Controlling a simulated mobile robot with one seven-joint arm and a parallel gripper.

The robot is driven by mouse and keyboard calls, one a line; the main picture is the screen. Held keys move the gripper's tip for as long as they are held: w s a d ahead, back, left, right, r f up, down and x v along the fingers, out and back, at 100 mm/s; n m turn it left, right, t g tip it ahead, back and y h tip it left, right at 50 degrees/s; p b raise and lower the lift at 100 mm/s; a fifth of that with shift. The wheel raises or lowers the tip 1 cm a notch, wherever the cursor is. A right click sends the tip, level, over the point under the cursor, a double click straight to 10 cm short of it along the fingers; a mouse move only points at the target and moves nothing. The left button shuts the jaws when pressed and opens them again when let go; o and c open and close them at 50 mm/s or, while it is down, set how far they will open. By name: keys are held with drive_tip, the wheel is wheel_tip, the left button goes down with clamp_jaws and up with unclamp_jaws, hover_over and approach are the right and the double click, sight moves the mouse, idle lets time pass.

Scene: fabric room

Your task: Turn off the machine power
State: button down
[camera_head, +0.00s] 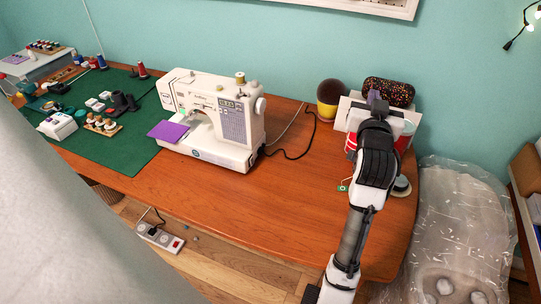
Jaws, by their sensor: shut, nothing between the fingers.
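A white sewing machine (212,106) stands upright on the wooden table (225,205), its handwheel side facing right. A black cord (300,150) leaves its lower right side and runs right and back. I cannot make out a power switch on the machine. A white power strip (160,237) with a red switch lies on the floor below the table's front edge, with a dark plug in it. My gripper (376,100) is over the right end of the table, well right of the machine and apart from it. My arm partly hides it; it looks shut and empty.
A purple cloth (169,131) lies at the machine's left. A green mat (110,143) holds spools and tools. A yellow-and-dark pot (328,98) and a patterned case (388,92) sit near my gripper. A plastic-wrapped item (462,225) stands right. The table's front middle is clear.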

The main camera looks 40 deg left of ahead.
drive_tip(key=w+d+f+m+g+p, duration=0.1)
drive_tip(key=w+d+f+g, duration=0.1)
drive_tip(key=w+f+g, duration=0.3)
drive_tip(key=g+y, duration=0.5)
drive_tip(key=g, duration=1)
approach(266, 174)
drive_tip(key=d+r, duration=0.1)
drive_tip(key=w+d+r, duration=0.1)
drive_tip(key=d+r, duration=0.1)
drive_tip(key=r, duration=0.1)
drive_tip(key=shift+w+d+p, duration=0.15)
drive_tip(key=shift+w+p, duration=0.2)
drive_tip(key=shift+s+a+f+g+y, duration=0.15)
drive_tip(key=shift+s+a+g+y, duration=0.15)
drive_tip(key=shift+s+g+y, duration=0.15)
drive_tip(key=b+x, duration=0.6)
drive_tip(key=x, duration=0.6)
drive_tip(key=shift+a, duration=0.3)
drive_tip(key=shift+s+a, duration=0.2)
drive_tip(key=shift+a, duration=0.55)
